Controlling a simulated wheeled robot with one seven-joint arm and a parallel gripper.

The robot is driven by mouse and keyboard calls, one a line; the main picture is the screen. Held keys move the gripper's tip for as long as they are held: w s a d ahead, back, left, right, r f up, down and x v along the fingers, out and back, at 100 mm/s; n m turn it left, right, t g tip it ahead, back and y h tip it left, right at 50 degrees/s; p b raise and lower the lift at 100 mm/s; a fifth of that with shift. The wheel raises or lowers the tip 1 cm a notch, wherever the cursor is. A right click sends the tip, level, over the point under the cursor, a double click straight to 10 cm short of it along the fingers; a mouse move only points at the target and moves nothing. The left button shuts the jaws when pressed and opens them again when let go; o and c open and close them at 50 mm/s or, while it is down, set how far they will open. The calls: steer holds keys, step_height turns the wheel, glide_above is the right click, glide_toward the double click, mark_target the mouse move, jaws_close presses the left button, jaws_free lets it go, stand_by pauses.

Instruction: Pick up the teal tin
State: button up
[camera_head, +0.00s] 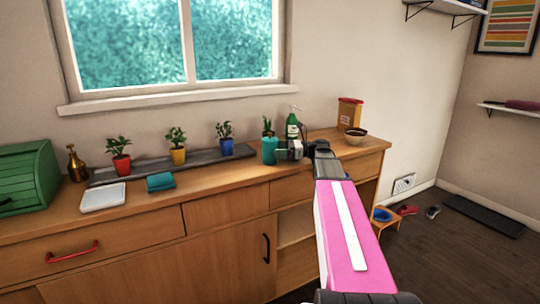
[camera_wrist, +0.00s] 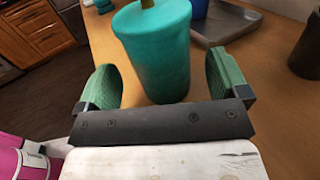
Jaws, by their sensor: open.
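The teal tin (camera_head: 269,150) stands upright on the wooden counter, at the right end of the dark tray with the potted plants. In the wrist view the tin (camera_wrist: 158,55) is a teal cylinder with a lid and a brown knob, cut off by the top edge. My gripper (camera_wrist: 160,66) is open, with one green finger pad on the left of the tin and one on the right. Gaps show beside both pads, so the tin is not clamped. In the head view my gripper (camera_head: 284,153) is at the tin's right side and covers part of it.
A green pump bottle (camera_head: 292,125) stands behind my gripper. The wrist view shows a grey tray (camera_wrist: 226,22) behind the tin and a dark cup (camera_wrist: 307,50) at right.

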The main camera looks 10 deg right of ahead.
mark_target(270, 148)
steer(key=a, duration=0.3)
steer(key=shift+w+a, duration=0.3)
steer(key=shift+a, duration=0.1)
steer(key=c, duration=1)
steer(key=shift+c, duration=0.2)
steer(key=shift+r, duration=0.2)
